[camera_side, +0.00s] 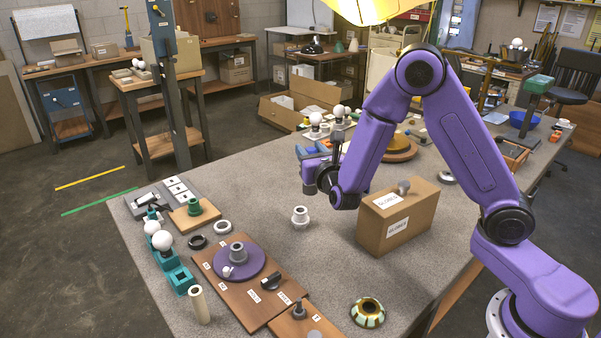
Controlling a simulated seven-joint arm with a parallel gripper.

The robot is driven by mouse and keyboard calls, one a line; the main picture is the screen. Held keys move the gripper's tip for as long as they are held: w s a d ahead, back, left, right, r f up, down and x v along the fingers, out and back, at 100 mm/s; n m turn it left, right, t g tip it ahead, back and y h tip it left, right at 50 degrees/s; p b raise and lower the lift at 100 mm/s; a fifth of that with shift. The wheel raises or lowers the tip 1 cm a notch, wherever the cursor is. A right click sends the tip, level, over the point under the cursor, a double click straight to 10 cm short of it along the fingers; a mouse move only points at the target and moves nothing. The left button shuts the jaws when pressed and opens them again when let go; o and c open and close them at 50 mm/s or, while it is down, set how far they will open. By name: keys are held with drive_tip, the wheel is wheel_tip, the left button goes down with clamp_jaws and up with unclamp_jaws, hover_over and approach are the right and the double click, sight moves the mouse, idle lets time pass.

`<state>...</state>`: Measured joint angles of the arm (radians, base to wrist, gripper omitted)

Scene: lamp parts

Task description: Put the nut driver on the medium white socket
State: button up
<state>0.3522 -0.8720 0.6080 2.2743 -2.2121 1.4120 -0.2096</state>
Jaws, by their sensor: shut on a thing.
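A small white socket (300,216) with a flanged base stands upright on the grey table, left of the cardboard box. My gripper (308,158) is behind and above this socket in the picture, apart from it, at the end of my purple arm. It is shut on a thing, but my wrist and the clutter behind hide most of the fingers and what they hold. I cannot pick out the nut driver for certain. A white ring (222,227) lies flat farther left, beside a dark ring (197,242).
A cardboard box (397,217) labelled GLOBES stands right of the socket. A brown board (208,268) with a purple disc (238,263) lies at the left front. Teal bulb holders (180,279) line the left edge. A striped round piece (368,312) lies in front. The table's front middle is clear.

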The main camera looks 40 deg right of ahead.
sight(310, 190)
drive_tip(key=w+f, duration=0.3)
drive_tip(key=f, duration=0.4)
drive_tip(key=shift+w+f, duration=0.2)
drive_tip(key=shift+w, duration=0.15)
drive_tip(key=shift+a+f, duration=0.1)
drive_tip(key=shift+f, duration=0.25)
drive_tip(key=o, duration=1.1)
